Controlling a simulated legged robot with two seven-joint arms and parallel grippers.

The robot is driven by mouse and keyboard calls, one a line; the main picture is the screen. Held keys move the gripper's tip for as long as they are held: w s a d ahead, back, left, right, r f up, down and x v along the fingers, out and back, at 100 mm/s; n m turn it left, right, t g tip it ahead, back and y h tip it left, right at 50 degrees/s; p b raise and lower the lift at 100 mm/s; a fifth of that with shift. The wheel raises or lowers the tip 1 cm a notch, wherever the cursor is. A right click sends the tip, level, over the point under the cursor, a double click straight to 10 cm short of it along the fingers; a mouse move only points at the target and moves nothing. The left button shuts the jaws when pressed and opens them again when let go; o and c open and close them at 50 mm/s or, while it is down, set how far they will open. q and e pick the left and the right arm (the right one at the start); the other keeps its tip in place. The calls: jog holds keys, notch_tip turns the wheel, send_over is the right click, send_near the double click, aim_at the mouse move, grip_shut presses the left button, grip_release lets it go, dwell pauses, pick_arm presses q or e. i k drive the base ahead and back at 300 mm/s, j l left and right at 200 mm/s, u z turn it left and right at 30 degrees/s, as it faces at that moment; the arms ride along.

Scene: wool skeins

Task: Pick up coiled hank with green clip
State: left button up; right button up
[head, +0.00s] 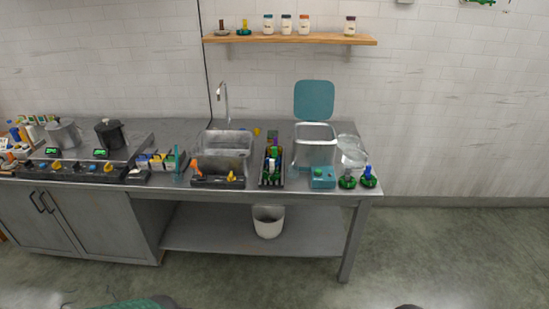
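I cannot make out a coiled hank with a green clip for certain at this distance. Two small dark green items stand at the right front of the steel counter, one with a green top (347,180) and one with a blue top (368,177); I cannot tell what they are. A green item (480,2) is cut off by the top edge at the right. Neither of my grippers shows in the head view.
The steel counter (300,195) holds a sink (222,145), a dark rack (271,167), a bin with raised teal lid (315,100) and a teal box (322,177). A wooden shelf (325,40) holds jars. A white bucket (268,221) stands below. The foreground floor looks mostly clear.

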aim_at(279, 160)
jog(key=i+j, duration=0.1)
jog(key=i, duration=0.65)
jog(key=i+j, duration=0.1)
jog(key=i, duration=0.6)
